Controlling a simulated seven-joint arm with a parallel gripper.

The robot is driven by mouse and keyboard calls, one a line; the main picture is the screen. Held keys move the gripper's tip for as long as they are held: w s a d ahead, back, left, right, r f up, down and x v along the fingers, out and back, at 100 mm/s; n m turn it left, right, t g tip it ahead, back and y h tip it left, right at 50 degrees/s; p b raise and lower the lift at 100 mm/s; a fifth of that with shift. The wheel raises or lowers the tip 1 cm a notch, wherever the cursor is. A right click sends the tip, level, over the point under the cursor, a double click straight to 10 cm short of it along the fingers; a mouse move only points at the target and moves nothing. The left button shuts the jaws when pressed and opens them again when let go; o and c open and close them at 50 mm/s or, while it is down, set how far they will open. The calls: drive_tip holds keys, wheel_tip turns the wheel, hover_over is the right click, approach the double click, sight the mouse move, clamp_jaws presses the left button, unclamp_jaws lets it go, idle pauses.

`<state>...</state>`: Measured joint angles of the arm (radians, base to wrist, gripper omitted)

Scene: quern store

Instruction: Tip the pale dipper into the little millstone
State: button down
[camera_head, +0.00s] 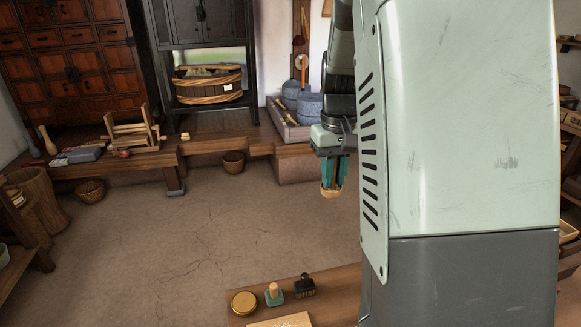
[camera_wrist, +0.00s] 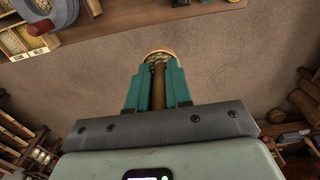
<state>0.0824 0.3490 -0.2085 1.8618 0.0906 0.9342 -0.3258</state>
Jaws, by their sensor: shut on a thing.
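My gripper (camera_head: 331,176) hangs pointing down over the open floor, with teal fingers shut on the dipper. The dipper's pale round bowl (camera_head: 331,191) shows just below the fingertips. In the wrist view, my gripper (camera_wrist: 159,88) has the dipper's brown handle between its fingers, and the bowl's light rim (camera_wrist: 159,54) shows beyond them. What the bowl holds is too small to tell. A dark grey round thing with a reddish handle (camera_wrist: 42,28) at the wrist view's top left looks like the little millstone. I cannot pick it out in the head view, where my arm hides much of the right.
A wooden table edge at the front bears a gold round tin (camera_head: 244,303), a teal stamp-like piece (camera_head: 274,294) and a dark bottle (camera_head: 304,286). A raised wooden ledge (camera_head: 215,143) runs along the back. Blue-grey tubs (camera_head: 309,107) stand there.

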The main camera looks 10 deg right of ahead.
drive_tip(key=s+d+f, duration=0.3)
drive_tip(key=d, duration=0.6)
drive_tip(key=s+d+f, duration=0.3)
drive_tip(key=d, duration=0.6)
drive_tip(key=s+d+f, duration=0.3)
drive_tip(key=d, duration=0.6)
drive_tip(key=s+f+h, duration=0.1)
drive_tip(key=f, duration=0.2)
drive_tip(key=s+a+f+h, duration=0.1)
drive_tip(key=f, duration=0.1)
drive_tip(key=shift+s+a+h, duration=0.1)
drive_tip(key=shift+s+h, duration=0.2)
drive_tip(key=h, duration=0.1)
drive_tip(key=a+f+t+h, duration=0.1)
drive_tip(key=h, duration=0.1)
drive_tip(key=shift+s+f, duration=0.1)
drive_tip(key=shift+f, duration=0.2)
drive_tip(key=shift+s+a+f+h, duration=0.1)
drive_tip(key=shift+a+f+h, duration=0.1)
drive_tip(key=shift+h, duration=0.4)
drive_tip(key=shift+a+f+h, duration=0.1)
drive_tip(key=shift+a+h, duration=0.1)
drive_tip(key=shift+h, duration=0.4)
drive_tip(key=shift+a+f+t+h, duration=0.1)
drive_tip(key=shift+a+t+h, duration=0.15)
drive_tip(key=shift+h, duration=0.45)
drive_tip(key=shift+a+f+t+h, duration=0.1)
drive_tip(key=shift+t+h, duration=0.15)
drive_tip(key=shift+h, duration=0.45)
